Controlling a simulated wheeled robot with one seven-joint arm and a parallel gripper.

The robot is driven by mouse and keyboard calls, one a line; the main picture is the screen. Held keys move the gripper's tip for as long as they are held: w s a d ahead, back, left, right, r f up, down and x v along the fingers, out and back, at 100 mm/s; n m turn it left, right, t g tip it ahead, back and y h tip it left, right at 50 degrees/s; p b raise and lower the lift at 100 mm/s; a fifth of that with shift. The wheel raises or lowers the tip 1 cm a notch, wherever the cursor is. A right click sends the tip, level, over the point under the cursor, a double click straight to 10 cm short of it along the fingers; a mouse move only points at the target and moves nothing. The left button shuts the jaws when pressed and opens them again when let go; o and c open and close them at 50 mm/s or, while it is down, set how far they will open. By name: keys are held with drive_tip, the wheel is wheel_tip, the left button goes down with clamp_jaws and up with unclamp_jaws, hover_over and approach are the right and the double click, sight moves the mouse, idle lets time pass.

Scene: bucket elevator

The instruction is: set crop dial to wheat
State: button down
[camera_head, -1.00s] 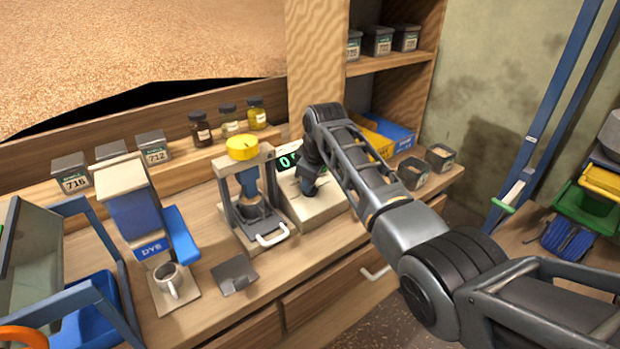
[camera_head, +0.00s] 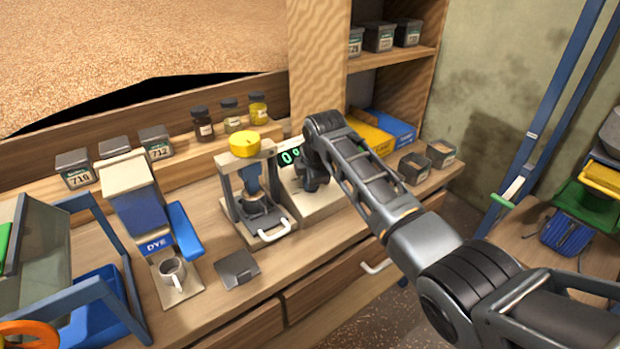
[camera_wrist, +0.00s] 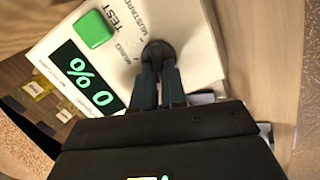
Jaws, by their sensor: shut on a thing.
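The crop dial (camera_wrist: 158,52) is a dark round knob on the face of a cream meter box (camera_wrist: 195,30). My gripper (camera_wrist: 158,75) is shut on the dial in the wrist view, its two fingers close together on the knob. The word MUSTARD shows beside the dial; other crop words are partly hidden, and I cannot tell where the dial points. A green TEST button (camera_wrist: 93,29) and a dark display (camera_wrist: 85,80) reading "0 %" in green are on the same face. In the head view the meter box (camera_head: 318,203) stands on the bench, and my arm hides the dial.
A press with a yellow knob (camera_head: 244,144) stands close left of the meter. A blue dye dispenser (camera_head: 140,210) with a mug (camera_head: 172,270) is further left. Open sample boxes (camera_head: 414,168) and yellow and blue packets (camera_head: 372,138) lie to the right.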

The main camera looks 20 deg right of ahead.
idle(0.4)
drive_tip(key=c, duration=1.2)
unclamp_jaws()
drive_tip(key=shift+r, duration=0.1)
drive_tip(key=shift+v, duration=3.85)
